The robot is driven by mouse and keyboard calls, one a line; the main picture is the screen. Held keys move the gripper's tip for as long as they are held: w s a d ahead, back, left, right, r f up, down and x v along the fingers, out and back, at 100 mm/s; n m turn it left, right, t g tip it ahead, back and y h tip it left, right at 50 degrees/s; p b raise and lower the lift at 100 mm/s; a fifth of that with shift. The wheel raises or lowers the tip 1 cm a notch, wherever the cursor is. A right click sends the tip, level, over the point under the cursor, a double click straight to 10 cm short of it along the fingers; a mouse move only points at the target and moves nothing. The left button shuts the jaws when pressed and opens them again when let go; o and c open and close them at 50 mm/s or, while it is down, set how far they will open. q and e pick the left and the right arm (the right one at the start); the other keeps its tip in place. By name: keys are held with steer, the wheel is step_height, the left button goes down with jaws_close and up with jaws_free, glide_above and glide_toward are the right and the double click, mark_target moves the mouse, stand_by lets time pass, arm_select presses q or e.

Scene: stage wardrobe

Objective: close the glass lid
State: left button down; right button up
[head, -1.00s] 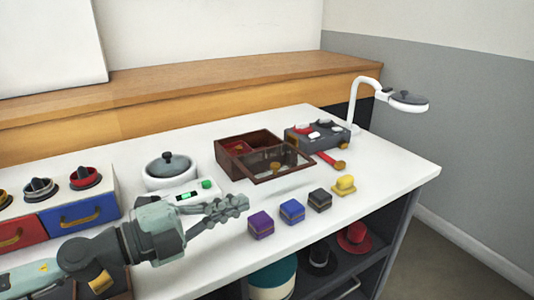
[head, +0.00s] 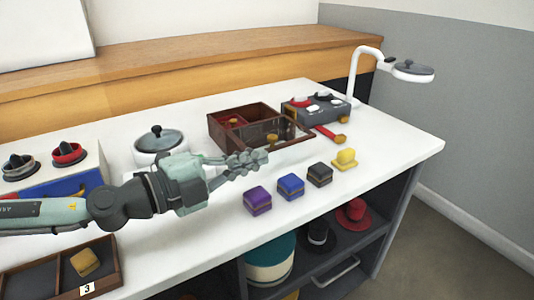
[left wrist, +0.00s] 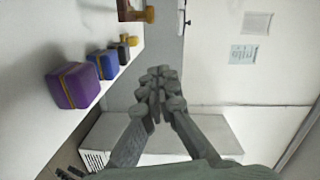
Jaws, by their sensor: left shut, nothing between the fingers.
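A dark reddish-brown wooden box (head: 216,134) stands on the white table in the head view. Its framed glass lid (head: 262,136) is open, reaching out at the front right and leaving the back left part with a red item uncovered. A small brass-coloured knob shows at the lid. My left gripper (head: 256,161) is shut and empty, in front of the box and lid, seemingly apart from them. In the left wrist view its closed fingers (left wrist: 158,82) point forward with nothing between them. My right gripper is not in view.
Purple (head: 257,200), blue (head: 291,186), dark (head: 320,174) and yellow (head: 345,159) small blocks stand in a row near the table's front edge. A white lidded pot (head: 159,147) is left of the box. A grey device (head: 316,108) and a white lamp (head: 368,55) are behind right.

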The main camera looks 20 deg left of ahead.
arm_select(q)
steer(key=shift+w+r+p, duration=0.1)
steer(key=shift+w+p, duration=0.15)
steer(key=shift+p, duration=0.1)
steer(key=shift+w+d, duration=0.2)
steer(key=shift+w, duration=0.25)
steer(key=shift+w+d, duration=0.3)
steer(key=shift+d, duration=0.05)
steer(key=shift+w+a+f+p, duration=0.2)
steer(key=shift+w+p, duration=0.1)
steer(key=shift+w, duration=0.55)
steer(key=shift+w+a+f+p, duration=0.15)
steer(key=shift+w+f+p, duration=0.15)
steer(key=shift+w, duration=0.55)
steer(key=shift+w+a+f+p, duration=0.2)
steer(key=shift+w+p, duration=0.1)
steer(key=shift+w, duration=0.55)
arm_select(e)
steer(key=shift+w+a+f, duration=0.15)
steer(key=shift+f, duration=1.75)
